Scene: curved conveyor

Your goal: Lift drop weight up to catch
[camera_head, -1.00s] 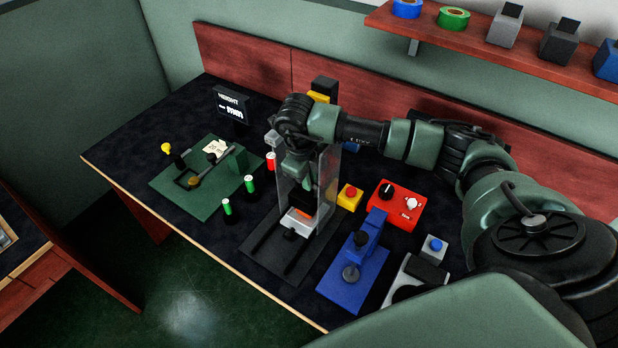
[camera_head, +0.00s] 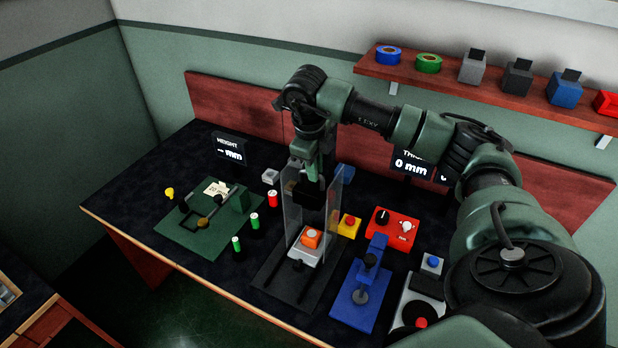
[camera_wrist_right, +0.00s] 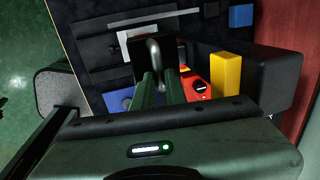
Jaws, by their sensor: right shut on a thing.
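My right gripper (camera_head: 311,172) is shut on the drop weight, a black block (camera_head: 308,191), and holds it high between the clear side panels (camera_head: 292,213) of the drop tester. In the right wrist view the green fingers (camera_wrist_right: 158,80) close around the grey loop handle on the black weight (camera_wrist_right: 118,76). An orange piece (camera_head: 312,238) sits on the pale plate below, with a clear gap under the weight. A yellow block (camera_head: 345,171) is behind the panels; I cannot tell whether it is the catch. My left gripper is out of view.
A yellow box with a red button (camera_head: 347,225), a red control box (camera_head: 391,229) and a blue press (camera_head: 367,280) stand to the right. A green board (camera_head: 178,239) and several small cylinders stand to the left. A shelf (camera_head: 480,83) hangs at back right.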

